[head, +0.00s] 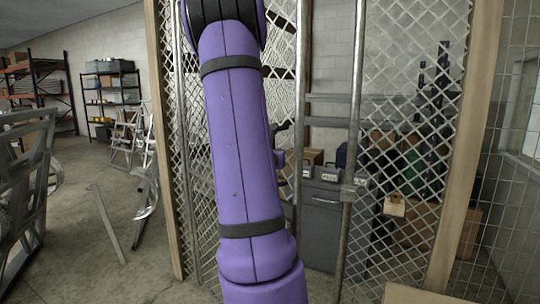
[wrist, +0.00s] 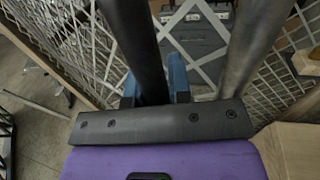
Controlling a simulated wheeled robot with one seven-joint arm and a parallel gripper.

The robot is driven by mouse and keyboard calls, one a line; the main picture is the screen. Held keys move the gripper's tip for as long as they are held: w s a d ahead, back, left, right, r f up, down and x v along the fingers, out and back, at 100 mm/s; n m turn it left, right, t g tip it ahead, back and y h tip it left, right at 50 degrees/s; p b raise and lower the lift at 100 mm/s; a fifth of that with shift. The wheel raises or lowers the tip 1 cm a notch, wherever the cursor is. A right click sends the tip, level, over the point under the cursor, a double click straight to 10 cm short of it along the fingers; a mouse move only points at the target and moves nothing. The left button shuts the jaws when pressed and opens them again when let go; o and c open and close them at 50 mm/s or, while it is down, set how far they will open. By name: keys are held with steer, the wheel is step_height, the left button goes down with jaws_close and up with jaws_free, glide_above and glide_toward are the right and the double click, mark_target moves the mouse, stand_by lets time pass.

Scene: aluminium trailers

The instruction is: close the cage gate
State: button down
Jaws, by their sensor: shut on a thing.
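The cage gate (head: 286,55) is a wire-mesh panel in a metal tube frame, partly hidden behind my purple arm in the head view. An open gap shows between its right tube and the upright metal tube (head: 350,150) of the mesh panel to the right. In the wrist view, my gripper (wrist: 154,86) has its blue fingers around a dark upright tube (wrist: 138,45), which looks like the gate's frame. The gripper is shut on it. My arm hides the gripper in the head view.
A grey cabinet (head: 320,220) stands behind the gap. A small yellowish tag or lock (head: 394,205) hangs on the right mesh. Wooden posts (head: 470,150) frame the cage.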

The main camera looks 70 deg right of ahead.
steer(key=shift+w+r, duration=0.2)
steer(key=shift+w, duration=0.2)
steer(key=c, duration=1.1)
jaws_free()
steer(key=shift+w+f, duration=0.1)
steer(key=shift+o, duration=0.2)
steer(key=shift+s, duration=0.2)
steer(key=s+a, duration=0.1)
steer(key=a, duration=0.9)
steer(key=shift+s+a, duration=0.3)
steer(key=shift+s, duration=0.1)
